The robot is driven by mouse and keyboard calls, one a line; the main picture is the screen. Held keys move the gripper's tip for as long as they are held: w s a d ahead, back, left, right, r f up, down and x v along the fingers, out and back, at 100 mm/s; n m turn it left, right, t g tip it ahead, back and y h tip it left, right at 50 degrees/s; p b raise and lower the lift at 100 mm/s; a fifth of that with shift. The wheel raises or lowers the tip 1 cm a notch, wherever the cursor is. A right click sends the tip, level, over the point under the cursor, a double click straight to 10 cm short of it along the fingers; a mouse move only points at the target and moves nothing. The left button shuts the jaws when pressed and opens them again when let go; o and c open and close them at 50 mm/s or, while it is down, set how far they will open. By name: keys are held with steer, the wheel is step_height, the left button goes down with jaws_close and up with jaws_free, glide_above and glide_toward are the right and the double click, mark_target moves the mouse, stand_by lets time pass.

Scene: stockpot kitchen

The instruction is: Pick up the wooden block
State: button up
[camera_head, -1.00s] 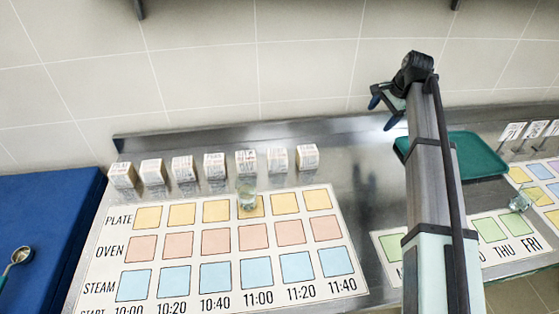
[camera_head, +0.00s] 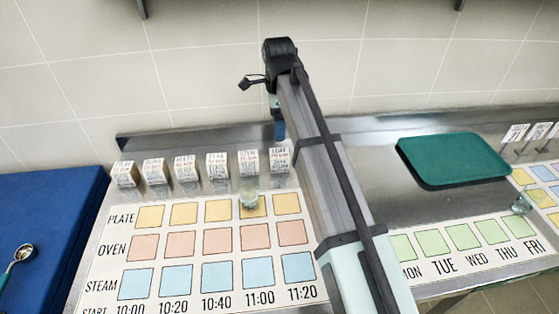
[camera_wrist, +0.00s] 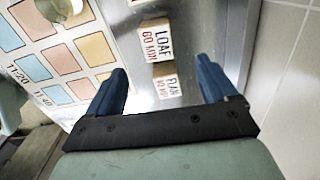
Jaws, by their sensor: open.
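Several small wooden blocks with printed white labels stand in a row on the metal counter in the head view, one of them the block near the row's right end (camera_head: 280,160). In the wrist view a block labelled LOAF 60 MIN (camera_wrist: 155,42) and a block labelled FLAN (camera_wrist: 166,82) show. My gripper (camera_wrist: 161,70) is open, its blue fingers on either side of the FLAN block in the picture, with nothing held. Whether the fingers are level with the block I cannot tell. In the head view my arm hides the right end of the row.
A chart with coloured squares (camera_head: 203,222) lies in front of the blocks, with a small glass (camera_head: 249,193) on it. A green tray (camera_head: 453,160) lies to the right on the counter. A blue mat (camera_head: 45,225) with a spoon (camera_head: 20,255) is at left. A tiled wall stands behind.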

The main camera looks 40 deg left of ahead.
mark_target(279, 153)
step_height(279, 153, down, 8)
steer(key=shift+s+f, duration=0.1)
steer(key=shift+f, duration=0.15)
steer(key=shift+d+f, duration=0.15)
steer(key=shift+f, duration=1.15)
steer(key=shift+d+f, duration=0.15)
steer(key=shift+f, duration=1.15)
steer(key=shift+c, duration=0.5)
steer(key=c, duration=1)
